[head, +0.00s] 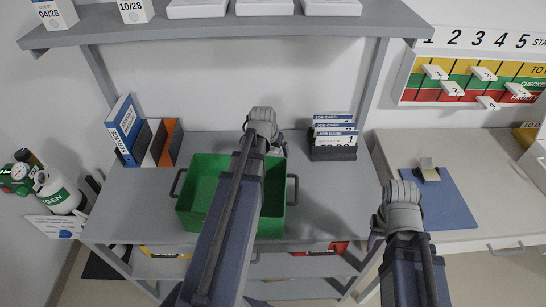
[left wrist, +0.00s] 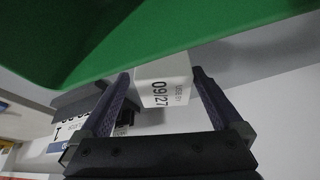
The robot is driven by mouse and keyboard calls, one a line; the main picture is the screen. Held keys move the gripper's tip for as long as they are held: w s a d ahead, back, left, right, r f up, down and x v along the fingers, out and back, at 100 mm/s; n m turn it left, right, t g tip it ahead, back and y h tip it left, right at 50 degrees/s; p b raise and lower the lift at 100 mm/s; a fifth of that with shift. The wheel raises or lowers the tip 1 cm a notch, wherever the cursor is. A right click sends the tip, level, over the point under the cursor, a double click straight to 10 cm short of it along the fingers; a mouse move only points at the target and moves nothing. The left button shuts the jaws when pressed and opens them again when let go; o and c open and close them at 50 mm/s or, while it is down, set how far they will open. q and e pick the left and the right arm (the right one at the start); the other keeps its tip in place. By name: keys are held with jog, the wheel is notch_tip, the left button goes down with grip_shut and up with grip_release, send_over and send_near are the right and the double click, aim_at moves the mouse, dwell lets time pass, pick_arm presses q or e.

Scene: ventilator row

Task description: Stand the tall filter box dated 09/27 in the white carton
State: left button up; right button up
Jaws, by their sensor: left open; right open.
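The white filter box dated 09/27 (left wrist: 163,88) stands between the fingers of my left gripper (left wrist: 160,76) in the left wrist view. The fingers are open on either side of it; I cannot tell whether they touch it. In the head view my left gripper (head: 270,138) is at the far edge of the green crate, and the wrist hides most of the box. My right gripper (head: 378,236) is at the front right, with its fingers mostly hidden. A white box-like thing (head: 537,165) is cut off at the right edge; I cannot tell whether it is the white carton.
The green crate (head: 196,200) stands on the grey bench, close to the left fingers. A job card holder (head: 333,152) is to its right, and binders (head: 125,125) are at left. Boxes dated 04/28 (head: 50,12) and 10/28 (head: 133,10) sit on the shelf. A blue clipboard (head: 445,203) lies at right.

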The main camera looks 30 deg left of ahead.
pick_arm(q)
jog(key=b+x, duration=0.2)
jog(key=x, duration=0.1)
jog(key=b+x, duration=0.1)
jog(key=shift+w+a+f+b, duration=0.15)
jog(key=shift+a+f+b, duration=0.15)
jog(key=shift+f+b, duration=0.05)
jog(key=shift+r, duration=0.1)
jog(key=c, duration=1.5)
jog(key=shift+r, duration=0.15)
notch_tip(320, 180, up, 10)
jog(key=p, duration=1)
